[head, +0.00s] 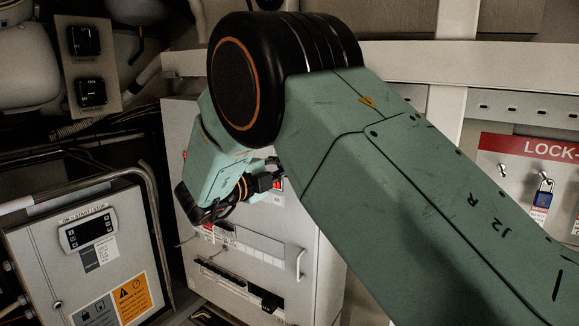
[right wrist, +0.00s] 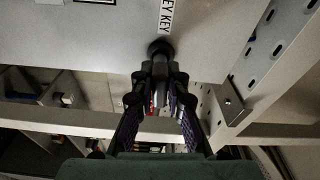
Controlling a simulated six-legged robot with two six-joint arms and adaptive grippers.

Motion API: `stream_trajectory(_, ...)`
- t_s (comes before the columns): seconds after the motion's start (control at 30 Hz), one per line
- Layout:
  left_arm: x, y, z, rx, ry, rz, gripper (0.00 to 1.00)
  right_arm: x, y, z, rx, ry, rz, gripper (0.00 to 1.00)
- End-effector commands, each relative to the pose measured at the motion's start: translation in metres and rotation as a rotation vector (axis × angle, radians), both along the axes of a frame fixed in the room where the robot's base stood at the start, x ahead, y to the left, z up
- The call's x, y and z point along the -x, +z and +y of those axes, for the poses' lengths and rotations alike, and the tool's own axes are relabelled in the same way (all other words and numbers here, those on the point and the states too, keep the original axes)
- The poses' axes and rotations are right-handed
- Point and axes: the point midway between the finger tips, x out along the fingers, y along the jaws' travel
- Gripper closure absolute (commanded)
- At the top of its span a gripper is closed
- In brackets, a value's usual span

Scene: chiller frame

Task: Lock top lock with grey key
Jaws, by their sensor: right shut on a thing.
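My right gripper (right wrist: 160,78) is shut on a dark key (right wrist: 160,67) in the right wrist view. The key's far end meets a round black lock (right wrist: 160,47) on a light grey panel. How deep the key sits and how far it is turned cannot be told. A white label (right wrist: 165,16) ending in "EY KEY" is beside the lock. In the head view my right arm reaches in from the right, and the right gripper (head: 264,181) is at the upper front of a grey cabinet (head: 325,262). The key and lock are not clear there. My left gripper is not in view.
A lock-out board (head: 510,185) with a blue padlock (head: 543,193) is at the right. A controller box (head: 92,230) with a metal pipe beside it stands at lower left. A switch panel (head: 88,65) is at upper left. A slotted rail (right wrist: 265,50) is right of the panel.

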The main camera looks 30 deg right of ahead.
Motion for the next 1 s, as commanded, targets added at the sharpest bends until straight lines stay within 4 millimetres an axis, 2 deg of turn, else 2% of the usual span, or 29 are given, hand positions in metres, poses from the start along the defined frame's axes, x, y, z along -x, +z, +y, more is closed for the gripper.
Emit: stream_trajectory(1.0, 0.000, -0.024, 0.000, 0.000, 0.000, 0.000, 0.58, 0.003, -0.002, -0.002, -0.058, -0.012, -0.125, 1.00)
